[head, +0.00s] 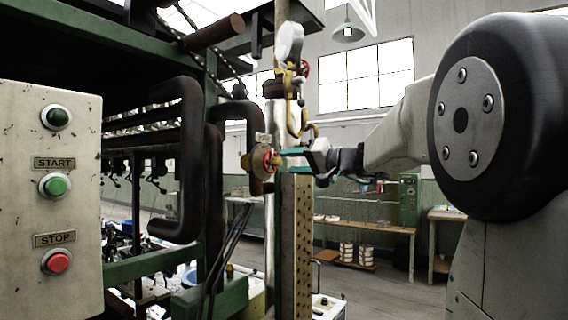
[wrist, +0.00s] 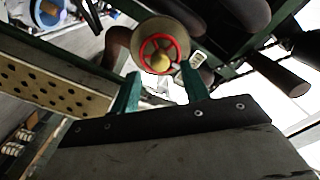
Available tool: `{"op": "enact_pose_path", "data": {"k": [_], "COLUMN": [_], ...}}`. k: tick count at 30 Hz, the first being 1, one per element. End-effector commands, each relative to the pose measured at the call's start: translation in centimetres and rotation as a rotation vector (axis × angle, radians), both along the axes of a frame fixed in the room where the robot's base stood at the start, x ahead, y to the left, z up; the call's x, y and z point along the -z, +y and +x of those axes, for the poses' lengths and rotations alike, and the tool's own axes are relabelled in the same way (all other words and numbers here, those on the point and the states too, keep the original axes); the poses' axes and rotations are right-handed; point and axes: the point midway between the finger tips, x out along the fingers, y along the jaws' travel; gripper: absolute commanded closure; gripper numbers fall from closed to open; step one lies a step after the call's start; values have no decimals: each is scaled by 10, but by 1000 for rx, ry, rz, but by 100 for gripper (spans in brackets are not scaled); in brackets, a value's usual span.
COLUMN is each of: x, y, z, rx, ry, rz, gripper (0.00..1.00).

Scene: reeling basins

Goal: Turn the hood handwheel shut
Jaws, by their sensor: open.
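The hood handwheel is a small red-rimmed wheel (wrist: 159,54) with a yellowish hub, mounted on a round brass-coloured body. In the head view the handwheel (head: 268,160) is seen nearly edge-on, on a pipe beside the perforated post. My gripper (head: 293,153) points at it from the right. In the wrist view its two green fingers (wrist: 162,90) are apart, with the wheel just beyond and between their tips. Nothing is held. Whether a fingertip touches the rim cannot be told.
A control panel (head: 52,200) with START and STOP buttons stands at the left. Dark bent pipes (head: 185,160) run left of the wheel. A perforated post (head: 297,240) stands just below my gripper. Another red wheel (head: 305,68) sits higher up.

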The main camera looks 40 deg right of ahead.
Motion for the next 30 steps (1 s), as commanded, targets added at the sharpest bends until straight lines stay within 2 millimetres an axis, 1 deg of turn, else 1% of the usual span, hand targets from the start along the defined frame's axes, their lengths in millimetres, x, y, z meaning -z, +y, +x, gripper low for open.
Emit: {"op": "enact_pose_path", "data": {"k": [1,3,6,9,28,29,30], "x": [0,0,0,0,0,1,8], "y": [-4,-8,-11,-13,-14,-13,-12], "z": [-9,-19,-30,-36,-37,-37,-38], "rx": [4,4,3,1,0,-1,-6], "ry": [0,0,0,0,8,17,56], "rz": [-1,0,0,1,21,37,59], "gripper": [55,55,55,55,55,55,55]}}
